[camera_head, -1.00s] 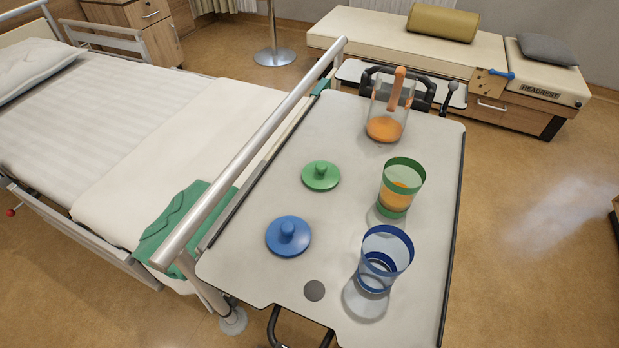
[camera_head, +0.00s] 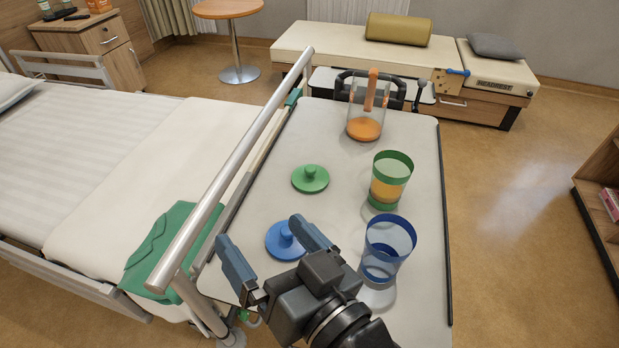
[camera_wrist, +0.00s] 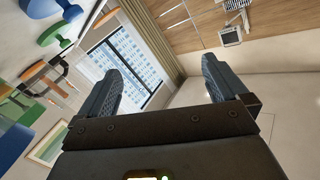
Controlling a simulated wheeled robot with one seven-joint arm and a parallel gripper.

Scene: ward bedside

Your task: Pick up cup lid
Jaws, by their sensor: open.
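Two cup lids with knobs lie on the overbed table (camera_head: 258,205). The blue lid (camera_head: 277,243) is nearer, and the green lid (camera_head: 310,180) is beyond it. The green cup (camera_head: 391,180) holds orange liquid. Height above the lid is hard to tell. In the wrist view, the gripper (camera_wrist: 160,68) points toward the room, with the blue lid (camera_wrist: 40,8) and green lid (camera_wrist: 56,32) at upper left.
The bed rail (camera_head: 235,165) runs along the table's left side. Clear table surface lies beyond the green lid. A bench (camera_head: 330,45) stands behind.

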